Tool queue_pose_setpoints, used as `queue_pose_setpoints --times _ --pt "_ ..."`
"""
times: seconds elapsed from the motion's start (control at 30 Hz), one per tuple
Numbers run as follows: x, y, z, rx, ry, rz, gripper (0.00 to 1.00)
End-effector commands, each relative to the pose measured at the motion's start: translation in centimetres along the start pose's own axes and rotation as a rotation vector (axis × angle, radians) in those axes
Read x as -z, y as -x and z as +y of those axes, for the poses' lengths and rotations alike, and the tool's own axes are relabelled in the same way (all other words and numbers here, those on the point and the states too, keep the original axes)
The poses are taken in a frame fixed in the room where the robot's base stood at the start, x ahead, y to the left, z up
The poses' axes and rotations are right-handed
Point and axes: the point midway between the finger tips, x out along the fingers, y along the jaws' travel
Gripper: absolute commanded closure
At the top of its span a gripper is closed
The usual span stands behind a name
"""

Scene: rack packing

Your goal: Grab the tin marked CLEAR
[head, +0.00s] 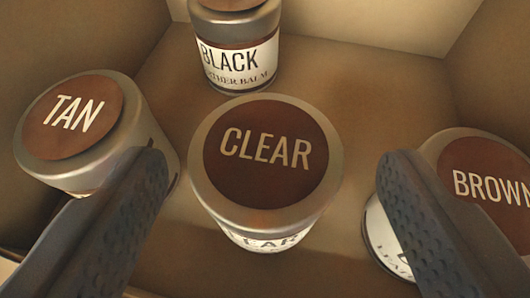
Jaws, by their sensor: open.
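The tin marked CLEAR (265,190) stands upright near the middle of the head view, with a brown lid label, a metal rim and a white side label. My gripper (275,175) is open. Its left finger is to the left of the CLEAR tin and its right finger to the right, with a visible gap on each side in the picture. Neither finger appears to touch the tin. How far the fingertips are above or beside it is hard to tell.
A TAN tin (75,118) stands at the left, partly behind my left finger. A BROWN tin (490,180) is at the right, partly hidden by my right finger. A BLACK tin (235,55) stands behind. Box walls (375,22) enclose them; bare floor shows at back right.

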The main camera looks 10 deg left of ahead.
Motion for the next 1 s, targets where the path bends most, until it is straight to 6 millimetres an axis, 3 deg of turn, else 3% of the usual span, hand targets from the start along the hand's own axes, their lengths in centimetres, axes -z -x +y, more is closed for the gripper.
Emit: queue_pose_setpoints --times 0.3,0.6,0.73,0.77,1.0 --pt "-0.4 -3.8 -0.2 0.0 0.0 0.0 0.32" --pt "-0.4 -4.3 -0.3 0.001 0.0 0.001 0.32" --pt "-0.4 -4.3 -0.3 0.001 0.0 0.001 0.65" --pt "-0.4 -4.3 -0.3 0.001 0.0 0.001 0.68" --pt "-0.4 -4.2 -0.3 0.002 0.0 0.0 0.68"
